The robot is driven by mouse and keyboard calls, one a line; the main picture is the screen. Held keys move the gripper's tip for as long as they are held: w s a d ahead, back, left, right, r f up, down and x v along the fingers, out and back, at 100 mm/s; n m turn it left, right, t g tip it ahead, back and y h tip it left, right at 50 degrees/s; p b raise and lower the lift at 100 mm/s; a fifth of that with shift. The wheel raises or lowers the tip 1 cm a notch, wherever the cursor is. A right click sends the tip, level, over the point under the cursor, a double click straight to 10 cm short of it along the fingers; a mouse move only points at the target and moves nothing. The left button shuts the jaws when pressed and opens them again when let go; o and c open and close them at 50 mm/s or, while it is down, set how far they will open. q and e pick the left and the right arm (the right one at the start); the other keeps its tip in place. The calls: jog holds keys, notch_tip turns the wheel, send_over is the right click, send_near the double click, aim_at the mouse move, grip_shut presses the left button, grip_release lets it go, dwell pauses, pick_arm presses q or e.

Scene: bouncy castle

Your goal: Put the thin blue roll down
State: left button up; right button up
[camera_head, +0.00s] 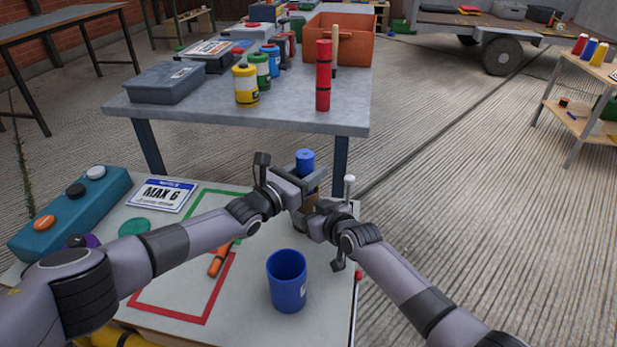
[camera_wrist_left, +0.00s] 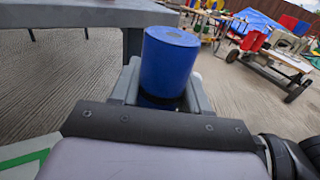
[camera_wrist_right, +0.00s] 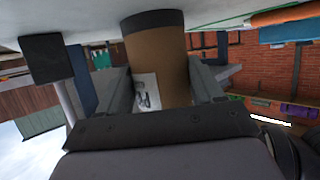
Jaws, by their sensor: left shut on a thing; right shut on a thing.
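The thin blue roll (camera_head: 305,161) stands upright in my left gripper (camera_head: 297,182), above the far right part of the near table. The left wrist view shows the roll (camera_wrist_left: 168,62) between the two jaws, its top sticking up above them. My right gripper (camera_head: 318,222) is just below and nearer, shut on a brown cylinder (camera_wrist_right: 158,62) with a dark end and a white label. The brown cylinder is mostly hidden by the grippers in the head view. I cannot tell whether it touches the blue roll.
A blue cup (camera_head: 288,284) stands on the near table (camera_head: 250,318), right of a red outline (camera_head: 168,313) and an orange marker-like thing (camera_head: 219,262). A teal box with buttons (camera_head: 70,212) is at left. The grey table (camera_head: 300,112) behind holds cans, red roll and crate.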

pick_arm(q)
jog(key=shift+f, duration=0.95)
jog(key=o, duration=1.1)
jog(key=shift+f, duration=0.15)
jog(key=shift+r+v, duration=0.2)
jog(key=shift+v, duration=5.85)
